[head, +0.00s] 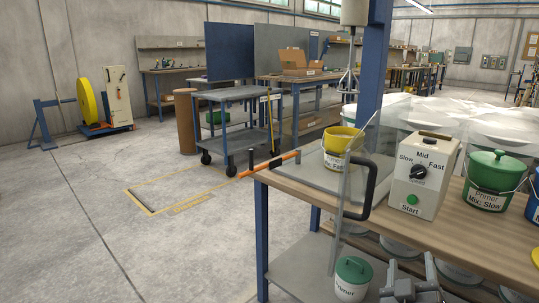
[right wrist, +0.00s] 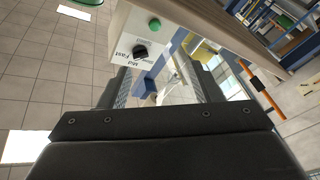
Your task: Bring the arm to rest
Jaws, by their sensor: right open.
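My right gripper (head: 411,277) is low at the bottom edge of the head view, in front of the workbench (head: 470,240). Its two fingers stand apart with nothing between them. In the right wrist view the open fingers (right wrist: 165,85) frame only background, with the white control box (right wrist: 138,35) beyond them. In the head view that control box (head: 421,175) stands on the bench, with a dial marked Slow, Mid and Fast and a green Start button. My left gripper is not in view.
A yellow bucket (head: 340,145) stands behind a clear shield (head: 358,165) with a black handle (head: 376,185). A green Primer bucket (head: 488,182) is right of the box. A green-lidded Primer container (head: 352,277) is below the bench top. Open floor (head: 190,240) lies left.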

